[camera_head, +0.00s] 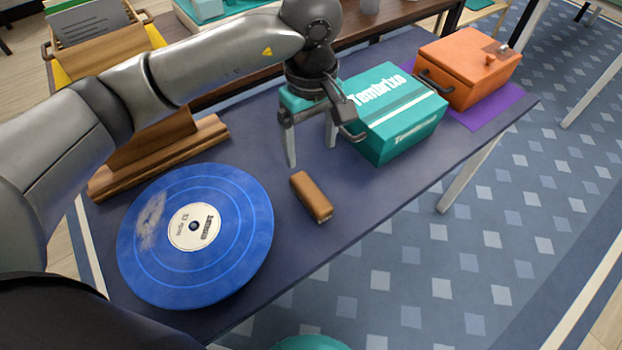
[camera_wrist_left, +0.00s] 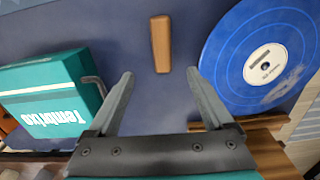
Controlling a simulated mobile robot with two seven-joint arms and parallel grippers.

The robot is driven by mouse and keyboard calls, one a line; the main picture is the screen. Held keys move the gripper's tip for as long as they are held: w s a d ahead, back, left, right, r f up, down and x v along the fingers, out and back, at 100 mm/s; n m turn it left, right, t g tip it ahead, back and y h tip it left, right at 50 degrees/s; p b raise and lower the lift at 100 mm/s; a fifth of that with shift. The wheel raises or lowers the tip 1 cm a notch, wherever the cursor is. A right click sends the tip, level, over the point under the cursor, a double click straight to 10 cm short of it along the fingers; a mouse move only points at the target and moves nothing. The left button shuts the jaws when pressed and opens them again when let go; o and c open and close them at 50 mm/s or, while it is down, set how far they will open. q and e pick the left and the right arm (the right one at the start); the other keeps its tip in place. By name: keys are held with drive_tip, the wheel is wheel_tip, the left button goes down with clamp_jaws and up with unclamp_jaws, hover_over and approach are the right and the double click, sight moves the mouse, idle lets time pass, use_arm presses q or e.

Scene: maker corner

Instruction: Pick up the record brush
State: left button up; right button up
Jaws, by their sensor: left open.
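The record brush is a small brown block (camera_head: 311,196) lying on the dark blue table, between the blue record and the teal box. It also shows in the left wrist view (camera_wrist_left: 160,44), at the top centre beyond the fingertips. My left gripper (camera_head: 311,150) is open and empty above the table, behind the brush in the head view. Its two fingers (camera_wrist_left: 160,80) are spread wide in the left wrist view, with the brush ahead of the gap and apart from them. My right gripper is not in view.
A blue record (camera_head: 165,265) with a dusty patch lies left of the brush. A teal box (camera_head: 385,146) stands right of the gripper. An orange case (camera_head: 462,75) sits on a purple mat (camera_head: 490,110). A wooden stand (camera_head: 205,135) is at the back left. The table (camera_head: 375,205) is clear around the brush.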

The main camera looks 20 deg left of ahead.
use_arm(q)
drive_tip(key=f, duration=0.2)
drive_tip(key=b, duration=0.2)
hover_over(311, 191)
wheel_tip(311, 191, down, 6)
drive_tip(key=shift+f, duration=0.1)
drive_tip(key=shift+f+b, duration=0.9)
drive_tip(key=shift+f, duration=2.25)
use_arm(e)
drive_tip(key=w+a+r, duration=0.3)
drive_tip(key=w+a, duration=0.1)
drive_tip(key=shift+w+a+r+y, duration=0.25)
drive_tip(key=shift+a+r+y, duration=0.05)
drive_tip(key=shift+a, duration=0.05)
use_arm(q)
clamp_jaws()
